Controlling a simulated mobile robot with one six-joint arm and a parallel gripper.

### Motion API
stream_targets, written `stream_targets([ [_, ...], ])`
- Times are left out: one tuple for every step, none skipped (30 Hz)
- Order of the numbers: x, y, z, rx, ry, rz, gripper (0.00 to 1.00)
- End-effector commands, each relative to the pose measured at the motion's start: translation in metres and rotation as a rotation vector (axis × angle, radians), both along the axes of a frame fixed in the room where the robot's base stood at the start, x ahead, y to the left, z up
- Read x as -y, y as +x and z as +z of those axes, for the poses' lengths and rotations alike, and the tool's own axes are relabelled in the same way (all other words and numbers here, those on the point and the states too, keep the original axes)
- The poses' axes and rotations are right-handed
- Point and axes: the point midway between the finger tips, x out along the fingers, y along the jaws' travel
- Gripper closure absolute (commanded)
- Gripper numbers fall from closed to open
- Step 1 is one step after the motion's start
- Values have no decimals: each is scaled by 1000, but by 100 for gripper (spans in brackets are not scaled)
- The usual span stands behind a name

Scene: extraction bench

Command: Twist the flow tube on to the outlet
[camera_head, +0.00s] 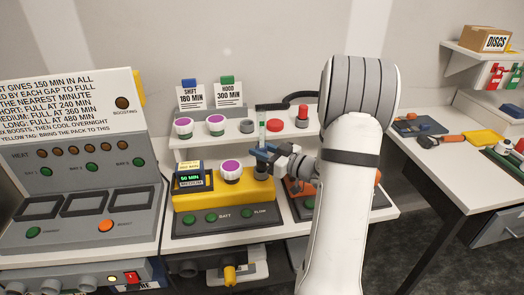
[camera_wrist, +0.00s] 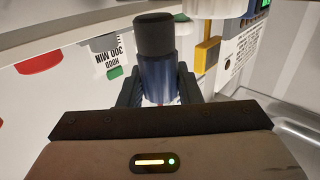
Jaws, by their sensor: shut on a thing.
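The flow tube (camera_head: 262,131) is a clear, slim tube with a greenish inside, upright above the yellow pump unit (camera_head: 217,191). My gripper (camera_head: 264,152) is shut around it. In the wrist view the tube (camera_wrist: 159,72) stands between my two dark fingers, with a black end piece (camera_wrist: 154,36) beyond them.
A purple-topped white knob (camera_head: 231,171) and a small display box (camera_head: 193,178) sit left of the outlet. Behind is a white shelf (camera_head: 235,138) with knobs and a red button (camera_head: 302,120). An orange-and-grey unit (camera_head: 300,190) stands close on the right.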

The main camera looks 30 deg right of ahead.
Motion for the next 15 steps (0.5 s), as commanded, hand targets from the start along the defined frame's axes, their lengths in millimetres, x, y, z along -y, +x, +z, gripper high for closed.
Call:
stream_targets([
  [0,0,0,0,0,0,100],
  [0,0,-1,0,0,0,100],
  [0,0,-2,0,0,0,100],
  [0,0,-2,0,0,0,100],
  [0,0,-3,0,0,0,100],
  [0,0,-4,0,0,0,100],
  [0,0,-5,0,0,0,100],
  [0,0,-6,0,0,0,100],
  [0,0,-7,0,0,0,100],
  [0,0,-8,0,0,0,100],
  [0,0,-8,0,0,0,100],
  [0,0,-10,0,0,0,100],
  [0,0,-10,0,0,0,100],
  [0,0,-11,0,0,0,100],
  [0,0,-12,0,0,0,100],
])
